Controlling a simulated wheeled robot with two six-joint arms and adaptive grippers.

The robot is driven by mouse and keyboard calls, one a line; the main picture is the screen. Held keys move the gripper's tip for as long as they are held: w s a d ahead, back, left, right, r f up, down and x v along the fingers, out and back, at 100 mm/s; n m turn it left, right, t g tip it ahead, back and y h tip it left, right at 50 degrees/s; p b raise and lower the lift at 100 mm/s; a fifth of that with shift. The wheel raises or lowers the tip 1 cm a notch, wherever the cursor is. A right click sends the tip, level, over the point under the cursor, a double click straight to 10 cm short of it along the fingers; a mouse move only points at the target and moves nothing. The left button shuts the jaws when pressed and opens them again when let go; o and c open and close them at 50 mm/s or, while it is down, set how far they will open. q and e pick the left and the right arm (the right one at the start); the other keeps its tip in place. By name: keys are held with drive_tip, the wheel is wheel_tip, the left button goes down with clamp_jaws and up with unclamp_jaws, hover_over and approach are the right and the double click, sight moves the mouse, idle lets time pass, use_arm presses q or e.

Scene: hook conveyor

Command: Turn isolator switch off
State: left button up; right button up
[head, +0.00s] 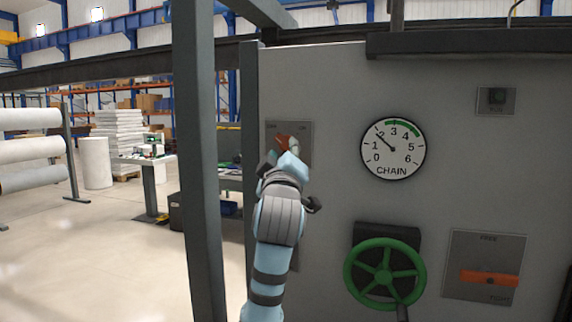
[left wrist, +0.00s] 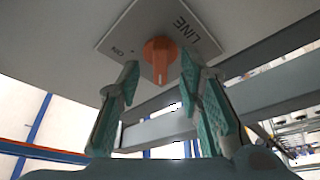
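The isolator switch is an orange rotary knob (head: 282,142) on a grey plate (head: 304,130) at the left end of the panel. In the left wrist view the orange knob (left wrist: 160,54) sits on the plate (left wrist: 133,27), which reads "LINE" and "ON". My left gripper (head: 289,158) is in front of the plate and covers part of the knob in the head view. In the left wrist view its green-padded fingers (left wrist: 160,68) are open, one on each side of the knob, with visible gaps. My right gripper is in neither view.
The panel also carries a CHAIN gauge (head: 393,149), a green handwheel (head: 385,274), an orange lever (head: 489,279) and a dark push button (head: 496,97). A grey upright post (head: 197,170) stands just left of my left arm.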

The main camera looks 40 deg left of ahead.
use_arm(q)
drive_tip(key=v, duration=0.9)
drive_tip(key=shift+s+d, duration=0.2)
drive_tip(key=shift+s, duration=0.1)
drive_tip(key=shift+a+f, duration=0.1)
